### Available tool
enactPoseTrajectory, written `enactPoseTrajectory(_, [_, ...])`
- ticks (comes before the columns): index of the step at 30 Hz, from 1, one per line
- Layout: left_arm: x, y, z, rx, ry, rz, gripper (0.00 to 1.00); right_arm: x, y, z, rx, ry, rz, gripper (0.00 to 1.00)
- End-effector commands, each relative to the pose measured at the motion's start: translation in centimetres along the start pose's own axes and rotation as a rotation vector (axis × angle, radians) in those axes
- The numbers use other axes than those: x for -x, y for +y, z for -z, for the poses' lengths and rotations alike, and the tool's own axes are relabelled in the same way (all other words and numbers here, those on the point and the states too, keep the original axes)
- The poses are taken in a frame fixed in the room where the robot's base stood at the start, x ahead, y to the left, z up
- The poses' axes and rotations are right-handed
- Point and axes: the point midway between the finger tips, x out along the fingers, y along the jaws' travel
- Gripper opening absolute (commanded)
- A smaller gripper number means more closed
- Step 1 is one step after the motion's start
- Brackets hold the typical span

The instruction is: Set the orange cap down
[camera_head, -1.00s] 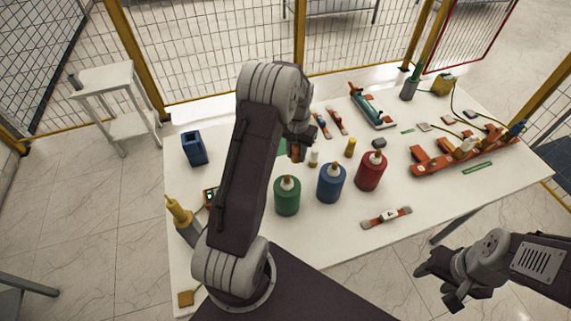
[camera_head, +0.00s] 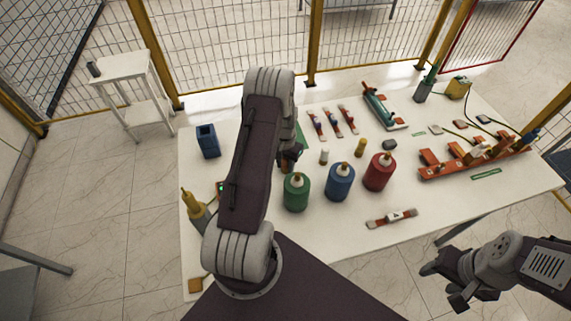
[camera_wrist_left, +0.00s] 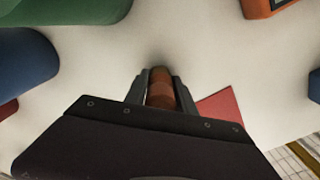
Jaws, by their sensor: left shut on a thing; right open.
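My left gripper (camera_wrist_left: 160,88) is shut on the orange cap (camera_wrist_left: 159,92), which shows between its two fingers in the left wrist view. The cap is close over the white table top, with a faint shadow by its tip; I cannot tell whether it touches. In the head view, the left gripper (camera_head: 289,158) is behind the green bottle (camera_head: 296,193), left of a small white bottle (camera_head: 324,157), and my arm hides much of it. My right gripper (camera_head: 446,284) is open and empty, off the table's front right edge.
A blue bottle (camera_head: 340,183) and a red bottle (camera_head: 379,173) stand right of the green one. A red patch (camera_wrist_left: 222,108) lies beside the cap. A blue holder (camera_head: 208,141) stands at the table's left. The table's front middle is mostly clear.

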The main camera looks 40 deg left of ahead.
Motion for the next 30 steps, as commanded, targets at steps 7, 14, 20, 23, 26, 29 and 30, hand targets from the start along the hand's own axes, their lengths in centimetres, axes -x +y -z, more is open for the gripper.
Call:
enactPoseTrajectory(7, [-0.3,0.0,0.0,0.0,0.0,0.0,0.53,-0.2,0.0,0.0,0.0,0.0,0.0,0.5])
enactPoseTrajectory(14, [-0.2,0.0,0.0,0.0,-0.001,0.0,0.53,-0.2,0.0,0.0,0.0,0.0,0.0,0.5])
enactPoseTrajectory(20, [1.4,0.0,0.1,0.0,0.003,0.001,0.53,-0.5,0.0,-0.1,0.0,0.0,0.0,0.5])
enactPoseTrajectory(23, [3.6,0.0,0.1,0.0,0.005,0.002,0.53,-1.1,0.0,-0.1,0.0,0.0,0.0,0.5])
enactPoseTrajectory(26, [6.1,0.0,0.1,0.0,0.005,0.002,0.53,-1.6,0.0,-0.2,0.0,0.0,0.0,0.5])
enactPoseTrajectory(29, [8.4,0.0,0.1,0.0,0.005,0.002,0.53,-2.0,0.0,-0.2,0.0,0.0,0.0,0.5])
enactPoseTrajectory(30, [9.2,0.0,0.1,0.0,0.004,0.001,0.53,-2.1,0.0,-0.2,0.0,0.0,0.0,0.5])
